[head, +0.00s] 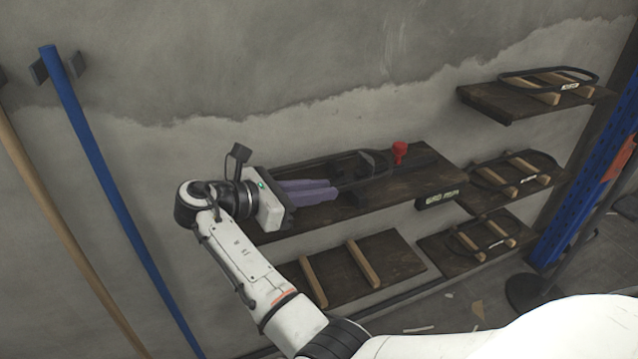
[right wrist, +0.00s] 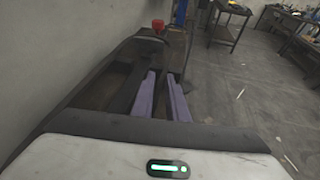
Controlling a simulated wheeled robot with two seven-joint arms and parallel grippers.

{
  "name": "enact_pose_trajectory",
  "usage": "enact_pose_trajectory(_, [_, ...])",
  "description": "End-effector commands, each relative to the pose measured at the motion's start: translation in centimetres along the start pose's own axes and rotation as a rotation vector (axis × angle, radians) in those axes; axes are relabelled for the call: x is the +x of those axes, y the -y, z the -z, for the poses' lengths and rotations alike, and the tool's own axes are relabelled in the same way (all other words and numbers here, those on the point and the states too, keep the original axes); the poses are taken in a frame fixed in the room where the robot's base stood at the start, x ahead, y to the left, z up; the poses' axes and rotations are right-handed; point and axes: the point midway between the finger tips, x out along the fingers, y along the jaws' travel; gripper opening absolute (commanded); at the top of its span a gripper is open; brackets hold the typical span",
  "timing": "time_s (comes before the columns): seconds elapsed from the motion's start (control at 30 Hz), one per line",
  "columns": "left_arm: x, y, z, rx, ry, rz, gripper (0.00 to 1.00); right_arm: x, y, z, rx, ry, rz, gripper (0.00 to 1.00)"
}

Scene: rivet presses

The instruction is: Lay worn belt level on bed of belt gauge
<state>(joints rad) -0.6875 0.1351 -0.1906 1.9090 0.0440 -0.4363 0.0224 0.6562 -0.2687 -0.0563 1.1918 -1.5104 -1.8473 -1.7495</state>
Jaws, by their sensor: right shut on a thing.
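The belt gauge shows in the head view as a dark fixture with a red knob (head: 399,152) on the wide upper shelf. The red knob also shows in the right wrist view (right wrist: 158,25). My right gripper (head: 335,191) reaches in from the left end of that shelf, its purple fingers low over the bed and pointing towards the knob. The fingers also show in the right wrist view (right wrist: 161,80). They are shut on the worn belt (head: 345,160), a thin black loop partly hidden by them. I cannot tell whether the belt touches the bed. My left gripper is not in view.
Below, a shelf (head: 395,255) carries two bare wooden bars. Three small shelves at right hold black belts on bars, such as the top belt (head: 520,77). A blue post (head: 585,200) stands at right; a blue pole (head: 100,180) leans at left.

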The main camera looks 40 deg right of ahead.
Motion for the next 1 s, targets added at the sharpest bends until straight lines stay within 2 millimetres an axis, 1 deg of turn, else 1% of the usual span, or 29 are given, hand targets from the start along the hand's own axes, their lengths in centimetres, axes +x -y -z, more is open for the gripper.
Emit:
enact_pose_trajectory(0.33, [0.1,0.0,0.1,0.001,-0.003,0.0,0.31,0.1,0.0,0.1,0.0,0.001,0.0,0.0])
enact_pose_trajectory(0.37, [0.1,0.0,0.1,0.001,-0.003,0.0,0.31,0.1,0.0,0.1,0.0,0.001,0.0,0.18])
enact_pose_trajectory(0.4, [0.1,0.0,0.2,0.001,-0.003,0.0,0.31,0.1,0.0,0.1,0.0,0.001,0.0,0.25])
enact_pose_trajectory(0.47, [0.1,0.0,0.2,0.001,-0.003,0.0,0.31,0.1,0.0,0.1,0.0,0.0,0.0,0.35])
enact_pose_trajectory(0.77, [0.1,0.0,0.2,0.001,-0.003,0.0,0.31,0.0,0.0,0.1,0.0,-0.001,0.0,0.35])
enact_pose_trajectory(0.87, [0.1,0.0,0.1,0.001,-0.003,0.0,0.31,-0.2,-0.1,-0.7,0.002,-0.001,0.0,0.35])
enact_pose_trajectory(0.97, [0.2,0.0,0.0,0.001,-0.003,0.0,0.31,-0.7,-0.1,-2.1,0.004,-0.001,0.0,0.35])
enact_pose_trajectory(1.0, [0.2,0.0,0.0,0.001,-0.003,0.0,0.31,-0.9,-0.2,-2.9,0.006,-0.002,-0.001,0.35])
